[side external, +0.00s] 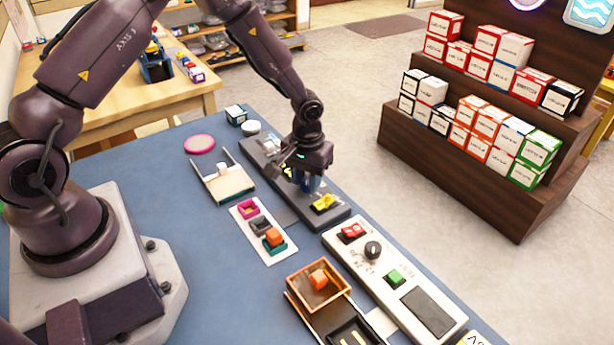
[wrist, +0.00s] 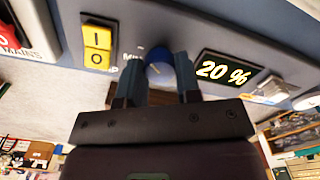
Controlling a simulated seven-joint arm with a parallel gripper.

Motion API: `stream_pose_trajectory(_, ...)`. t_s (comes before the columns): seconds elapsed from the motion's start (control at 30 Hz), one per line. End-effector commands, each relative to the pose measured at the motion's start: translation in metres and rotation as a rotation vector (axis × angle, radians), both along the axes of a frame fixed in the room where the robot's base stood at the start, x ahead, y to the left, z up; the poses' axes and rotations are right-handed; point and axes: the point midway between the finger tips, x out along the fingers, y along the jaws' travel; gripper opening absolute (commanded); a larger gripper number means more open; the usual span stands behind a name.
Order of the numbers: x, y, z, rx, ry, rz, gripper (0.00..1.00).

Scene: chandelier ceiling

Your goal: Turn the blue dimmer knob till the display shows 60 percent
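The blue dimmer knob (wrist: 159,72) is on a grey panel in the wrist view, between the two fingers of my gripper (wrist: 160,76). The fingers stand close on either side of it; whether both press on it is not clear. Right of the knob, the black display (wrist: 224,71) reads 20 %. In the side external view my gripper (side external: 311,182) points down over the dark panel (side external: 335,213), with a bit of blue under it. The arm covers most of the knob and display there.
A yellow I/O rocker switch (wrist: 97,45) is left of the knob, with a red mains switch (wrist: 10,38) further left. In the side external view, a white panel (side external: 385,285) with a black knob stands nearer the camera. Small trays and blocks lie on the blue table.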

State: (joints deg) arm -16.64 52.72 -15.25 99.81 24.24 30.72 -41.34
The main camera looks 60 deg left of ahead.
Motion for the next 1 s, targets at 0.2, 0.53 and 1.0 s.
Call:
stream_pose_trajectory(0.2,0.0,-0.0003,0.0003,-0.001,0.0,-0.003,0.08)
stream_pose_trajectory(0.53,0.0001,-0.0004,0.0005,-0.001,0.0,-0.106,0.08)
stream_pose_trajectory(1.0,0.0001,-0.0006,0.0008,-0.001,0.0,-0.517,0.08)
